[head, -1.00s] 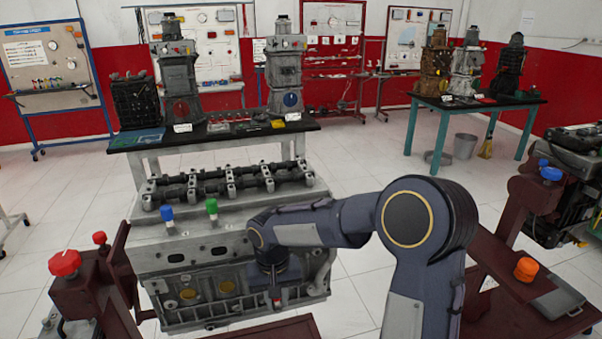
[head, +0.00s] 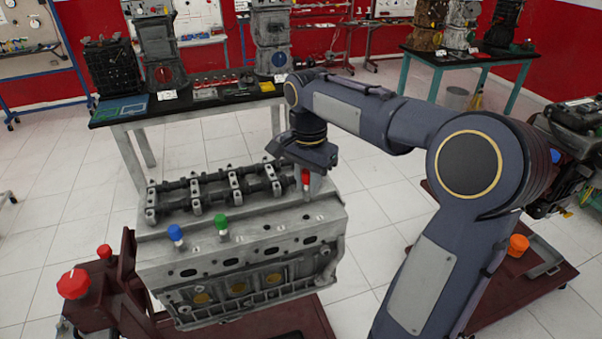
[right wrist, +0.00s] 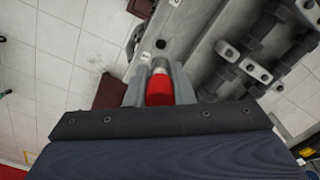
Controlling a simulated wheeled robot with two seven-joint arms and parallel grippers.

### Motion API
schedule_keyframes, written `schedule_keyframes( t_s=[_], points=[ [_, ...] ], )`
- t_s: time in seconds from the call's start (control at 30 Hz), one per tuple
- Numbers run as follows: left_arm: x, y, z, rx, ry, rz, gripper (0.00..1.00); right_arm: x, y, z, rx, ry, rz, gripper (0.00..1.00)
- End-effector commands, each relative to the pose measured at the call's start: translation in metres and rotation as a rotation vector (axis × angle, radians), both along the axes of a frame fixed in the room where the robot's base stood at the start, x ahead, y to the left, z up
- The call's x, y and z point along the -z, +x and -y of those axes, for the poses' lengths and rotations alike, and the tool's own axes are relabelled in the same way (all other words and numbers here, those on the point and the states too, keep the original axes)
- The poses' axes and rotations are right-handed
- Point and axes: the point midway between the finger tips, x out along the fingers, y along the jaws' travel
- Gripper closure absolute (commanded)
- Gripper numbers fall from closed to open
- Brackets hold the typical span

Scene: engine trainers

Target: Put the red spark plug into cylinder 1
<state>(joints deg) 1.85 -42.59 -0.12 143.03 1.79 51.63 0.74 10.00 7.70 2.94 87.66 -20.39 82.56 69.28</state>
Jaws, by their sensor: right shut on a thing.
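The red spark plug (head: 305,177) is held upright in my right gripper (head: 306,184), above the right end of the grey engine block (head: 240,255). In the right wrist view, its red body (right wrist: 160,90) and pale tip sit between the two grey fingers of the right gripper (right wrist: 160,75), which are shut on it. A dark round hole (right wrist: 161,44) shows on the block beyond the tip. A blue plug (head: 175,232) and a green plug (head: 221,222) stand in the block's top at left. Cylinder numbers are not readable. My left gripper is not in view.
A camshaft assembly (head: 220,192) runs along the back of the block's top, close to the gripper. The dark red stand (head: 285,318) carries the block, with red knobs (head: 73,284) at left. A table with engine parts (head: 200,110) stands behind.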

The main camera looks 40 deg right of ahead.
Motion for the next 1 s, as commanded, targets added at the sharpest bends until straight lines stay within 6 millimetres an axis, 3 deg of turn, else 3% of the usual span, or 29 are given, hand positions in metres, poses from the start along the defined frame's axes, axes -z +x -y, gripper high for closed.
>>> schedule_keyframes(
  t_s=[0.53, 1.0],
  points=[
    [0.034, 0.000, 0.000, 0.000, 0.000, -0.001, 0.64, 0.047, 0.000, 0.000, -0.003, 0.000, -0.001, 1.00],
    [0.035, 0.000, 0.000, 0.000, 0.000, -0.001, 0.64, 0.051, 0.000, 0.000, -0.003, 0.000, 0.000, 1.00]
  ],
)
